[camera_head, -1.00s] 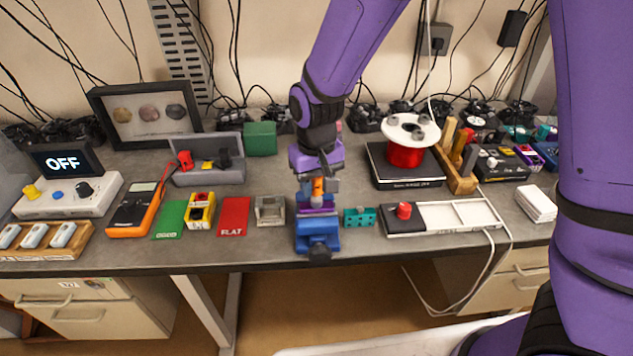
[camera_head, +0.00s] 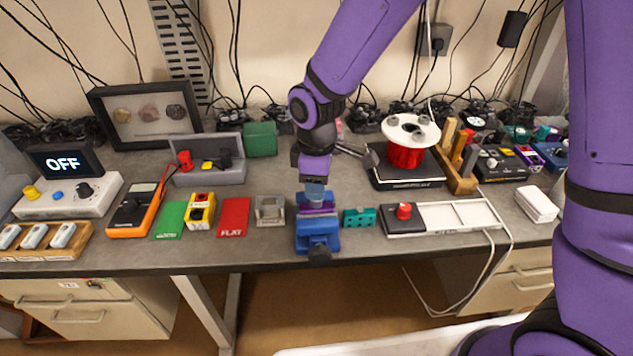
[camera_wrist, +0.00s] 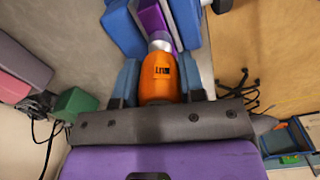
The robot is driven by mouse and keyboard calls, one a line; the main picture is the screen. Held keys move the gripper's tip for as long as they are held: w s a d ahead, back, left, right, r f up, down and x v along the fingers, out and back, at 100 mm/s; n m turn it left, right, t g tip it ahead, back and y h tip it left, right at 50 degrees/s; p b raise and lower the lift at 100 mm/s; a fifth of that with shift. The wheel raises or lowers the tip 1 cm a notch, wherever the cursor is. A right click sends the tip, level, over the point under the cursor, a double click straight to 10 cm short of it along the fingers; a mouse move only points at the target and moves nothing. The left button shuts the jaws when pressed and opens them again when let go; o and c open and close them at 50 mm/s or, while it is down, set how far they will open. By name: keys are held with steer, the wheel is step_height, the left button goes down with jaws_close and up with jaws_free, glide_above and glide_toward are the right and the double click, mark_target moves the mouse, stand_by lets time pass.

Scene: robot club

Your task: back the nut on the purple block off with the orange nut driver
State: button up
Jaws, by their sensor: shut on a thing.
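The purple block (camera_head: 312,207) sits clamped between the jaws of a blue vise (camera_head: 318,236) at the bench's front edge. My gripper (camera_head: 315,187) is directly above it, pointing down. In the wrist view, my gripper (camera_wrist: 160,84) is shut on the orange nut driver (camera_wrist: 158,88), with a finger on each side of the handle. The driver's metal end (camera_wrist: 160,42) reaches to the purple block (camera_wrist: 153,18) between the blue vise jaws (camera_wrist: 123,28). The nut is hidden, so I cannot tell how the driver sits on it. The handle is hidden in the head view.
A teal block (camera_head: 359,218) stands close right of the vise. A grey holder (camera_head: 270,210) and a red mat (camera_head: 234,217) lie to the left. A white tray (camera_head: 455,216) and a red spool (camera_head: 406,155) are further right.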

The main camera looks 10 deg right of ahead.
steer(key=o, duration=1)
steer(key=m, duration=1.2)
steer(key=shift+m, duration=0.3)
steer(key=shift+c, duration=0.3)
